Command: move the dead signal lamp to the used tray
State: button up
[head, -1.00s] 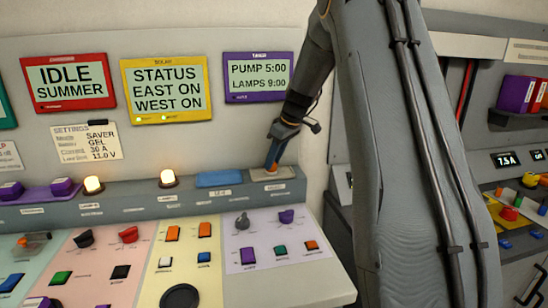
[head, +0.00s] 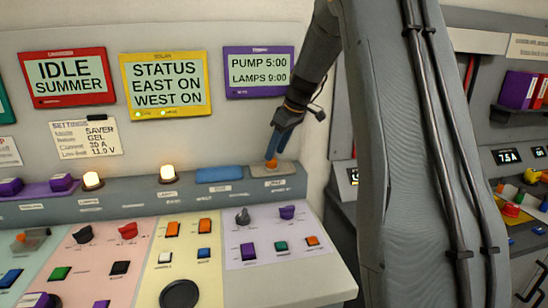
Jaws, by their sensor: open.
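Two round signal lamps glow on the grey ledge, a left lamp (head: 92,180) and a right lamp (head: 167,174). A small tan tray (head: 285,170) is set at the ledge's right end; its label is too blurred to read. A small orange-brown piece (head: 271,164) shows in the tray, probably the dark lamp, too small to be sure. My gripper (head: 271,156) is open, pointing down just above this piece, with its blue fingertips close to it. I cannot tell whether they touch it.
A blue pad (head: 220,175) lies on the ledge left of the tan tray. A purple tray (head: 35,192) with purple blocks is at far left. Below is a sloped panel of knobs and switches (head: 240,250). Screens (head: 258,73) hang behind. My arm hides part of the right side.

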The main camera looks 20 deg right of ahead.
jog(key=b+v, duration=0.2)
jog(key=v, duration=0.7)
jog(key=shift+d+r, duration=0.1)
